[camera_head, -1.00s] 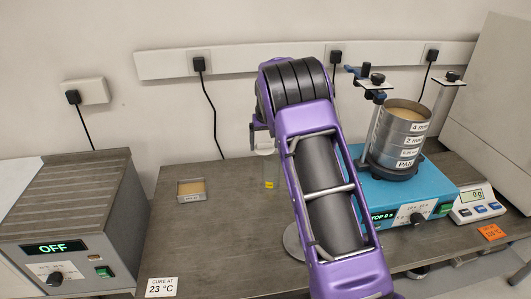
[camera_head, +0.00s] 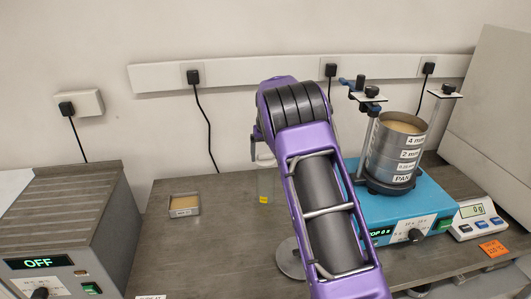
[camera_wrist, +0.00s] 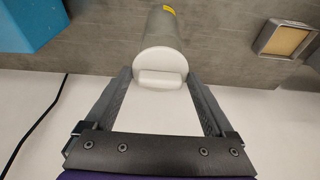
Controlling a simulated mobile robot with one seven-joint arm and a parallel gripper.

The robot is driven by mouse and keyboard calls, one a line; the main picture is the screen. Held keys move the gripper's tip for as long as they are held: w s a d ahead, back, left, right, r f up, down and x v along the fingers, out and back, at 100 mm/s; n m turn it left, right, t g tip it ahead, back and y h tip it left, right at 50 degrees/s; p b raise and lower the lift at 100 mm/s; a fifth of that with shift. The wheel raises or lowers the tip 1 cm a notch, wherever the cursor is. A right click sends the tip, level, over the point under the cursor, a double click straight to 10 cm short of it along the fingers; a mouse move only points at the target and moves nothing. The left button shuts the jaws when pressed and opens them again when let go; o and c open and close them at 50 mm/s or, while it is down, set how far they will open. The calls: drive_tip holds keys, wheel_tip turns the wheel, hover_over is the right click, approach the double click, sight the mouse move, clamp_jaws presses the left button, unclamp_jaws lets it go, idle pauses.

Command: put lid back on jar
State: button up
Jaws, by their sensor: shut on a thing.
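The jar (camera_head: 265,184) is a clear, greyish cylinder with a yellow label, upright on the bench left of my arm. Its wall and label also show in the wrist view (camera_wrist: 165,25). The round white lid (camera_wrist: 160,69), with a raised bar-shaped grip, covers the jar's mouth in the wrist view. In the head view the lid (camera_head: 265,161) is at the jar's top, partly hidden. I cannot tell whether it is fully seated. My gripper (camera_wrist: 160,76) is shut on the lid, a finger on each side. My arm hides most of the gripper in the head view.
A blue sieve shaker (camera_head: 420,197) with a sieve stack (camera_head: 393,155) stands right of my arm, beside a scale (camera_head: 479,218). A small square tray (camera_head: 184,205) and a metal disc (camera_head: 289,260) lie on the bench. Bench between hotplate and jar is mostly clear.

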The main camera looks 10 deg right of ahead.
sight(266, 159)
drive_tip(key=shift+d+r+n+p, duration=0.1)
drive_tip(key=shift+r+n+p, duration=0.6)
drive_tip(key=shift+r+p, duration=0.75)
drive_tip(key=shift+f+b, duration=1.75)
drive_tip(key=shift+f, duration=1.3)
drive_tip(key=shift+f, duration=0.15)
drive_tip(key=o, duration=1)
